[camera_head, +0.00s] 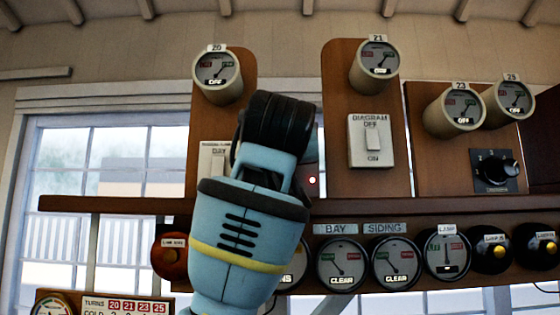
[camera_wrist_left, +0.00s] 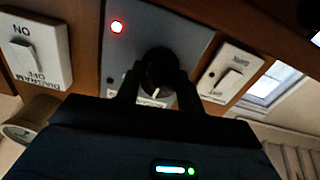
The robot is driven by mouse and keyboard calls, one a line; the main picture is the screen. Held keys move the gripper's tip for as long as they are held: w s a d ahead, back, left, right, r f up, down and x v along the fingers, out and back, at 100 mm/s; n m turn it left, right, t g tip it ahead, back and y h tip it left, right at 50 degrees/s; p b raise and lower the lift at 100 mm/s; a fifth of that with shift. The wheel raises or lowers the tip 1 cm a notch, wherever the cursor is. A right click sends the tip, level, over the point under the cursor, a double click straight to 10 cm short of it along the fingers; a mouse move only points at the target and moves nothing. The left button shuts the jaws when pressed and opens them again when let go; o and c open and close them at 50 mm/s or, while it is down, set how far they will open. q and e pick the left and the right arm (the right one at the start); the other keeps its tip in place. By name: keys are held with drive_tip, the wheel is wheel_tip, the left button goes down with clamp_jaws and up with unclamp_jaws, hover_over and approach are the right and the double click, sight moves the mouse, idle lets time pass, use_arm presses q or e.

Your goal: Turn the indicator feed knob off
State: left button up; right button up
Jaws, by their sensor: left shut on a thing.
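The black round knob (camera_wrist_left: 160,70) sits on a grey panel (camera_wrist_left: 190,30) in the left wrist view, with a short white pointer mark. A lit red lamp (camera_wrist_left: 117,27) is on the same panel and also shows in the head view (camera_head: 312,180). My left gripper (camera_wrist_left: 157,82) is shut on this knob, one dark finger on each side. The label under the knob is mostly covered and I cannot read it. In the head view my left arm hides the knob and the gripper's fingertips. My right gripper is in neither view.
The white DIAGRAM switch (camera_head: 371,141) and the partly covered BAY switch (camera_head: 213,172) flank the panel. Another black knob (camera_head: 497,170) is at the right. Several dials line the shelf below, including the BAY dial (camera_head: 342,265) and the SIDING dial (camera_head: 397,262).

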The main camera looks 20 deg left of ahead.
use_arm(q)
drive_tip(key=shift+n, duration=0.5)
drive_tip(key=o, duration=1)
drive_tip(key=shift+v, duration=4)
drive_tip(key=shift+r, duration=0.1)
